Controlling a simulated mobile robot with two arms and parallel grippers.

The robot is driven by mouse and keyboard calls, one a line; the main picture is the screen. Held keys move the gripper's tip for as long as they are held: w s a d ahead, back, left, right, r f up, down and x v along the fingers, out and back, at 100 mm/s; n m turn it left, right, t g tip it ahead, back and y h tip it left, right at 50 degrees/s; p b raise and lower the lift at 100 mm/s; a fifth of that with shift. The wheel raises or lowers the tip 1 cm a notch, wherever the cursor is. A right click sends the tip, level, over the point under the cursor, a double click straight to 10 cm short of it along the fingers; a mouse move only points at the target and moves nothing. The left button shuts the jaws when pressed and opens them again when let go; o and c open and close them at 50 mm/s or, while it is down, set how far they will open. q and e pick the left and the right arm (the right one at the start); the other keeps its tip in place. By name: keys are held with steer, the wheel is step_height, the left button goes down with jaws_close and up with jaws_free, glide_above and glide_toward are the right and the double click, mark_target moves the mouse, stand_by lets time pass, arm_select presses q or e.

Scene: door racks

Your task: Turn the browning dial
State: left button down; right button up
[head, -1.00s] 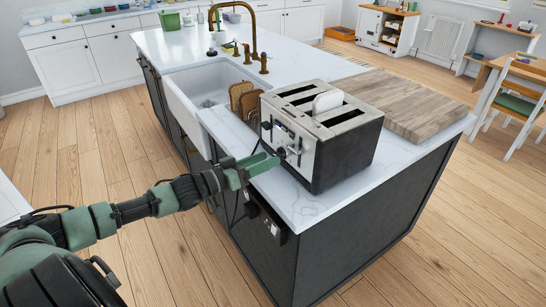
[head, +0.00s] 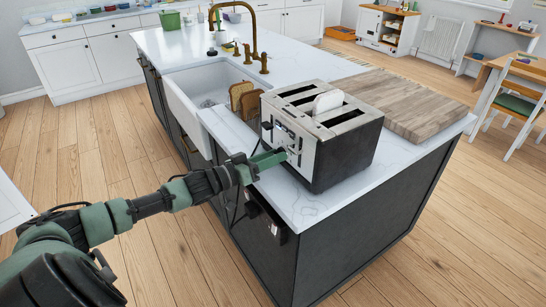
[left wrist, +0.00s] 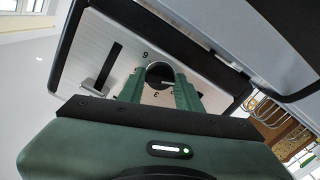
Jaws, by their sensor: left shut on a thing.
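The toaster (head: 333,158) is a black and steel box with several slots on the front corner of the island; its steel front faces left. A white slice (head: 327,101) sticks up from one slot. My left gripper (head: 283,155) is at the lower part of the steel front. In the left wrist view, the black browning dial (left wrist: 159,73) has printed numbers around it, and my green left fingers (left wrist: 160,88) are shut on it. The fingers hide part of the dial. A lever (left wrist: 97,84) and its slot are beside it. My right gripper is not in view.
A rack with bread slices (head: 243,98) stands behind the toaster, also in the left wrist view (left wrist: 278,125). The sink (head: 190,98) and brass tap (head: 245,35) are further back. A wooden board (head: 402,105) lies right of the toaster.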

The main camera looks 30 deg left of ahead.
arm_select(q)
steer(key=shift+m, duration=0.3)
steer(key=m, duration=0.3)
steer(key=shift+r+m+p, duration=0.1)
steer(key=shift+m+p, duration=0.2)
steer(key=m, duration=0.4)
steer(key=shift+m, duration=0.3)
steer(key=m, duration=0.4)
steer(key=shift+m, duration=0.3)
steer(key=shift+m+b, duration=0.75)
steer(key=shift+m, duration=1.45)
steer(key=c, duration=1)
jaws_free()
steer(key=shift+o, duration=0.2)
